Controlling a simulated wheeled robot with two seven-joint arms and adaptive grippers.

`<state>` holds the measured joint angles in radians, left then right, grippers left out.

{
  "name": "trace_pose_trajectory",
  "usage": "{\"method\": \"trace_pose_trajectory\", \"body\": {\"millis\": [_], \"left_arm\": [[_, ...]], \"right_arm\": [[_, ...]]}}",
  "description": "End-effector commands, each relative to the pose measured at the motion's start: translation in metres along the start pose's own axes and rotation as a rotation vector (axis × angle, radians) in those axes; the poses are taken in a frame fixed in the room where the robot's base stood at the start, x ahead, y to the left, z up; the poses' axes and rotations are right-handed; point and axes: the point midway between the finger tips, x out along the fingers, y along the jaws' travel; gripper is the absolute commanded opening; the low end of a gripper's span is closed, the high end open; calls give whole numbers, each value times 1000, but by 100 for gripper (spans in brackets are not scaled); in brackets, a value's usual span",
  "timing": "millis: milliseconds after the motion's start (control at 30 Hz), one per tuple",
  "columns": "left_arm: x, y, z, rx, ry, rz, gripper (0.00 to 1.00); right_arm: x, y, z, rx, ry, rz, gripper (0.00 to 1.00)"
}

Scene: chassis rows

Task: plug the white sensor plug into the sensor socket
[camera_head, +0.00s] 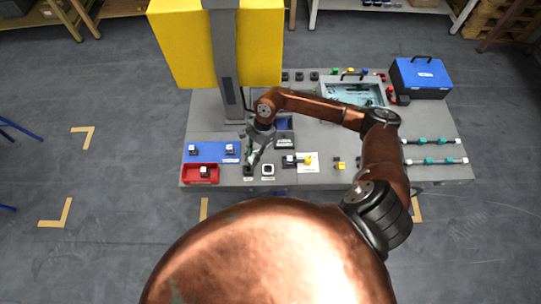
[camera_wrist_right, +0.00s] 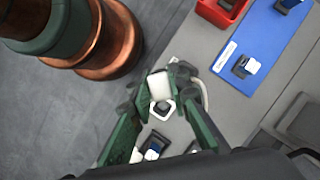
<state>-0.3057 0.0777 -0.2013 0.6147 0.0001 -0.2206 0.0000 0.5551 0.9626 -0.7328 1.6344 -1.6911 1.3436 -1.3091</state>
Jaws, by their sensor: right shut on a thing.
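My right gripper (camera_head: 251,160) reaches down over the left part of the grey workbench. In the right wrist view its green fingers (camera_wrist_right: 161,88) are shut on the white sensor plug (camera_wrist_right: 160,83); a pale cable (camera_wrist_right: 203,95) runs beside the fingers. A white-rimmed square socket with a dark centre (camera_wrist_right: 162,108) shows just beyond the plug; it looks like the white-rimmed piece in the head view (camera_head: 267,169). I cannot tell whether plug and socket touch. The plug is hidden by the gripper in the head view. My left gripper is not in view.
A blue mat (camera_head: 211,158) with white-topped connectors and a red bin (camera_head: 190,175) lie left of the gripper. A tall yellow panel (camera_head: 180,45) stands behind. A blue toolbox (camera_head: 420,78) and grey tray (camera_head: 331,83) are at the back right.

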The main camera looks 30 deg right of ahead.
Motion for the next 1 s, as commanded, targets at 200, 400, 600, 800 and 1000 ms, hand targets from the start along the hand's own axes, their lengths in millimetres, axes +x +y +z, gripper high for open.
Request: {"method": "trace_pose_trajectory", "body": {"millis": [200, 400, 600, 800, 1000], "left_arm": [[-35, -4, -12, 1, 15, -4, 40], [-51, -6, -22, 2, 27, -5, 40], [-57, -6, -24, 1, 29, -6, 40], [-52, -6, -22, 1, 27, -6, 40], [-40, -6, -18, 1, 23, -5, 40]], "right_arm": [[17, 8, -32, 552, -1, -228, 0], [24, 19, -59, 899, 0, -373, 0], [27, 26, -74, 1062, 2, -441, 0], [34, 27, -79, 1091, 2, -452, 0], [49, 27, -85, 1089, 2, -450, 0]]}}
